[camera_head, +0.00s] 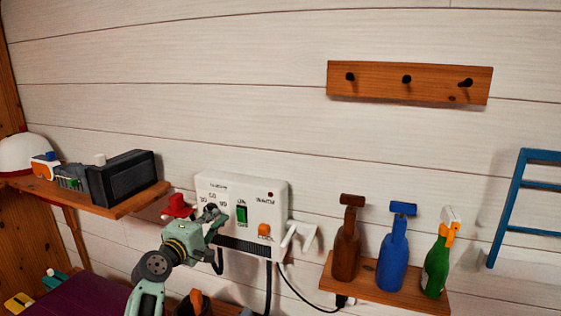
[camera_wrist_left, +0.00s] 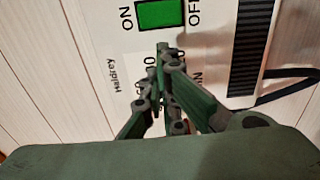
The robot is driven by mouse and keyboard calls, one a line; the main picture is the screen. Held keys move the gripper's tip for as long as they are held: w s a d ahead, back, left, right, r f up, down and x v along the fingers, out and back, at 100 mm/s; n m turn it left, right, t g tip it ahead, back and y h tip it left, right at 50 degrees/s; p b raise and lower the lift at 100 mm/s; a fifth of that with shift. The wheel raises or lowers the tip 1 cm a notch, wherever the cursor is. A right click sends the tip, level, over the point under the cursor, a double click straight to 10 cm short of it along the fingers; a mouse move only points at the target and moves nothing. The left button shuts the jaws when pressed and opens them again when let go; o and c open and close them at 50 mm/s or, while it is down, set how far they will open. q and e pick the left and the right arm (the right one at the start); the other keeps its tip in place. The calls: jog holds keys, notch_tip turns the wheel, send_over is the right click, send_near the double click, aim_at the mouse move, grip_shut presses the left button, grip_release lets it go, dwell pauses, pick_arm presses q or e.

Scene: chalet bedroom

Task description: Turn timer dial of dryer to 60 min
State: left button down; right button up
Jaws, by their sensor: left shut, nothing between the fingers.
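The dryer (camera_head: 243,190) is a white box on the plank wall, with a green rocker switch (camera_head: 241,214), a small red lamp and an orange button (camera_head: 264,231). My left gripper (camera_head: 211,212) is in front of the lower left of its panel, at the minute numbers. Its fingers are shut and empty. In the left wrist view the fingertips (camera_wrist_left: 164,50) lie over the scale, just below the green switch (camera_wrist_left: 158,14) marked ON and OFF. The timer dial is hidden by the fingers, and I cannot tell whether they touch it. My right gripper is out of view.
A shelf (camera_head: 140,200) with a dark box (camera_head: 122,178) is left of the dryer, near a red object (camera_head: 177,206). White hooks (camera_head: 298,236) and a bottle shelf (camera_head: 385,290) stand to the right. A black cable hangs below the dryer.

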pick_arm(q)
jog(key=shift+w+a+r, duration=0.1)
jog(key=shift+a, duration=0.05)
dwell(0.4)
jog(key=shift+f+b, duration=0.4)
jog(key=shift+b, duration=0.1)
jog(key=shift+w+f, duration=0.1)
jog(key=shift+f, duration=0.1)
jog(key=shift+w+f, duration=0.1)
jog(key=shift+w, duration=0.05)
jog(key=shift+d+f, duration=0.15)
jog(key=shift+d, duration=0.15)
jog(key=shift+s+a+p, duration=0.1)
jog(key=shift+s+p, duration=0.4)
jog(key=shift+p, duration=0.05)
jog(key=shift+p+v, duration=1.1)
jog(key=shift+v, duration=1.5)
